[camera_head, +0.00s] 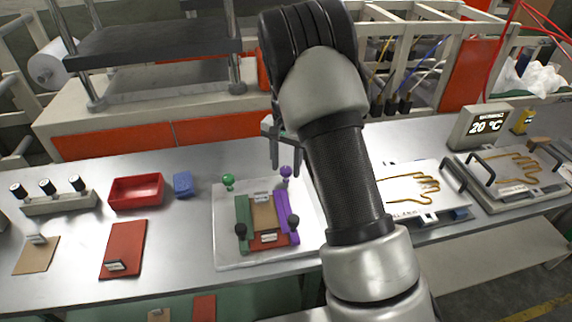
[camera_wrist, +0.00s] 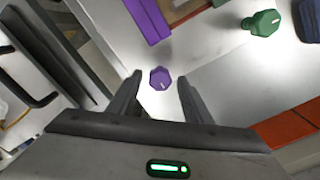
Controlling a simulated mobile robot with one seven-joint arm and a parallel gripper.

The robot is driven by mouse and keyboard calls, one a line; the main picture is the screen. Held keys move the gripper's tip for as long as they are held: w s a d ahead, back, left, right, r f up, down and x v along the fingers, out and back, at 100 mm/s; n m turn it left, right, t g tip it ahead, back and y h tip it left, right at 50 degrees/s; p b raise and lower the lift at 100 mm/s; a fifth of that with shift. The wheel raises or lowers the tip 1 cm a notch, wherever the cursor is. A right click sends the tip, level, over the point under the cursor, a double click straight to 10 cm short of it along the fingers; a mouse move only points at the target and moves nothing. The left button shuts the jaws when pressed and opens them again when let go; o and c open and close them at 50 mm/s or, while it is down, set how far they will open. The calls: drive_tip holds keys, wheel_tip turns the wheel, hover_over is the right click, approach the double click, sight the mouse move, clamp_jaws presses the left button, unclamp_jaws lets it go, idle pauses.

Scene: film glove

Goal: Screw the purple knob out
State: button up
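The purple knob (camera_head: 286,171) stands at the back right corner of the white board (camera_head: 228,262) on the table. In the wrist view the purple knob (camera_wrist: 160,78) lies between the two fingertips, with space on both sides. My gripper (camera_head: 272,150) is open above and behind the knob in the head view; it also shows in the wrist view (camera_wrist: 160,82). The fingers do not touch the knob there. A purple bar (camera_head: 281,212) runs along the board's right side, in front of the knob.
A green knob (camera_head: 228,181) stands at the board's back left, with a green bar (camera_head: 243,222) in front. Black knobs (camera_head: 293,221) stand on the bars. A blue block (camera_head: 183,184) and red tray (camera_head: 136,191) lie left. Hand-pattern plates (camera_head: 411,187) stand right.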

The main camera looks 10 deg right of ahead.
drive_tip(key=c, duration=0.9)
drive_tip(key=shift+n, duration=0.4)
drive_tip(key=n, duration=0.3)
drive_tip(key=shift+n+b, duration=0.4)
drive_tip(key=n, duration=1.3)
drive_tip(key=shift+n, duration=0.3)
